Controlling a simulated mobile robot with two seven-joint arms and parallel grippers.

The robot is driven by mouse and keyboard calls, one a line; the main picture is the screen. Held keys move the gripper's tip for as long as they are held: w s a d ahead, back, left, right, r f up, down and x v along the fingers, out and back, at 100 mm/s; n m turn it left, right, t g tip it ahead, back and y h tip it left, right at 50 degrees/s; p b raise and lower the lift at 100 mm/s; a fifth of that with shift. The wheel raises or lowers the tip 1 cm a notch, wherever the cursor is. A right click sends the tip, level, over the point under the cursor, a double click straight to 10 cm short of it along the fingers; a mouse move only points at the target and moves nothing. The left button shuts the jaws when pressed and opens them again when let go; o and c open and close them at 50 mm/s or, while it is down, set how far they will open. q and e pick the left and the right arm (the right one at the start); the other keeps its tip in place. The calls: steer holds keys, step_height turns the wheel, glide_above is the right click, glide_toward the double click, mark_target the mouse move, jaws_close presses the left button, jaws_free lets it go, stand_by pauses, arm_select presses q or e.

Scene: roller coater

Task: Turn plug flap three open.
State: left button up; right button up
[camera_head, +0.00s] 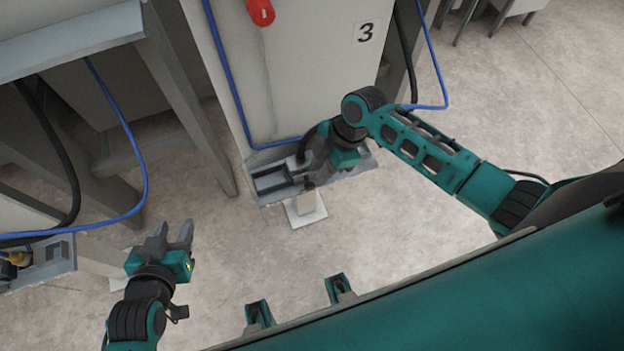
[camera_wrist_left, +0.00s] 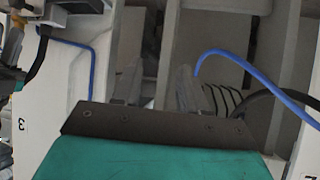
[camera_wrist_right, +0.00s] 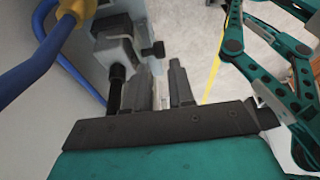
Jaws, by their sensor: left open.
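The panel marked 3 (camera_head: 318,70) stands in the middle of the head view. At its foot is a grey plug tray (camera_head: 268,198) with a dark-edged socket recess (camera_head: 270,180). My right gripper (camera_head: 312,182) is down at this tray, just right of the recess. In the right wrist view its fingers (camera_wrist_right: 163,85) are fairly close together beside a grey block with a dark knob (camera_wrist_right: 118,50). Whether they hold anything is unclear, and the flap's position is not clear. My left gripper (camera_head: 172,232) is open and empty, away from the panel at lower left.
Blue cables (camera_head: 235,90) run down the panel edge; a thick one with a yellow plug (camera_wrist_right: 78,10) shows in the right wrist view. A red plug (camera_head: 261,11) is on the panel top. Another plug tray (camera_head: 45,262) is at far left.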

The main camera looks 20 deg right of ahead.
mark_target(310, 183)
steer(key=b+x, duration=0.1)
steer(key=x, duration=0.4)
jaws_close()
